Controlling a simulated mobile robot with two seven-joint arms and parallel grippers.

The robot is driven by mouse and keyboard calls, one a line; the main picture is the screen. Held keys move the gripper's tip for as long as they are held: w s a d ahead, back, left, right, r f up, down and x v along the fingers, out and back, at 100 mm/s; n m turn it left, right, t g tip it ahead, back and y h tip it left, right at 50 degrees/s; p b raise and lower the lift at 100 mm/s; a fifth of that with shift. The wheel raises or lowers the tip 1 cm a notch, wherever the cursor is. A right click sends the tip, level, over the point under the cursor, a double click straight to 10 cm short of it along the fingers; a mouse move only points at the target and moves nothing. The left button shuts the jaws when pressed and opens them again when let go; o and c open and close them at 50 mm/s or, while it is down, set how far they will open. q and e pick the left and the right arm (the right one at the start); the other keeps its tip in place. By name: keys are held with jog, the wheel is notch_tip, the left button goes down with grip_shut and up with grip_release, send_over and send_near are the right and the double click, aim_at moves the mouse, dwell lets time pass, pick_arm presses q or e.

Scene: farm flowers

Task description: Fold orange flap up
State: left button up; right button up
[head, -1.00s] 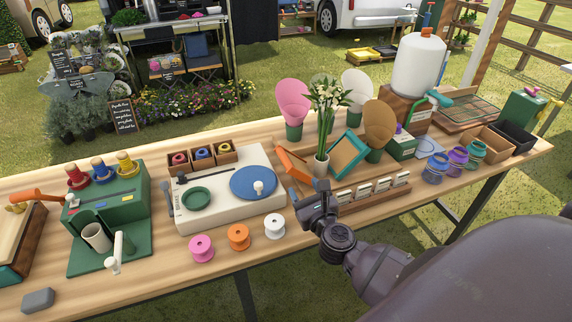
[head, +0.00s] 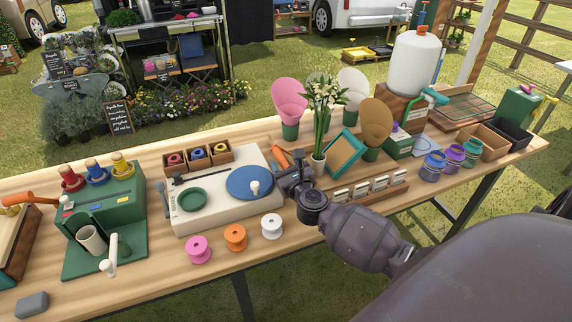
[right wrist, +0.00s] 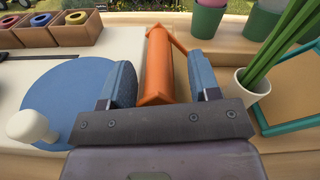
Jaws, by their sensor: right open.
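The orange flap (head: 282,159) stands on the table between the white board with the blue disc and the flower vase. In the head view my right gripper covers much of it. In the right wrist view the orange flap (right wrist: 158,65) lies between the two blue-grey fingers of my right gripper (right wrist: 163,82), with its near end close to the gripper's palm. The fingers are apart, with a gap at least on the right side; I cannot tell whether the left finger touches it. My right gripper (head: 292,176) also shows in the head view. My left gripper is not seen.
The vase of white flowers (head: 317,165) and a teal-framed panel (head: 346,152) stand close on the right. The white board (head: 205,215) with a blue disc (head: 250,183) and white knob is on the left. Pink, orange and white spools (head: 235,238) line the front.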

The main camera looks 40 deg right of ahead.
grip_shut()
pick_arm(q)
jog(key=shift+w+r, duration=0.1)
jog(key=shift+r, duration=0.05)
pick_arm(e)
jog(key=shift+s+d+r+m+p, duration=0.15)
jog(key=shift+d+r+m+p, duration=0.35)
jog(key=shift+m, duration=0.1)
jog(key=shift+s+d+r+m+p, duration=0.25)
jog(key=shift+d+r+m+p, duration=0.45)
jog(key=shift+m, duration=0.4)
jog(key=shift+s+d+r+m+p, duration=0.15)
jog(key=shift+d+m+p, duration=0.2)
jog(key=shift+d+m, duration=0.2)
jog(key=shift+s+d+r+m+p, duration=0.1)
jog(key=shift+d+m+p, duration=0.25)
jog(key=shift+d+m, duration=0.15)
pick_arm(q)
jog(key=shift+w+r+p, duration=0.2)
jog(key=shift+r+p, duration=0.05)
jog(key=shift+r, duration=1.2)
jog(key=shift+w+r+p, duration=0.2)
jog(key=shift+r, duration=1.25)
pick_arm(e)
jog(key=shift+s+d+m, duration=0.1)
jog(key=shift+d+m, duration=0.55)
jog(key=shift+d, duration=0.15)
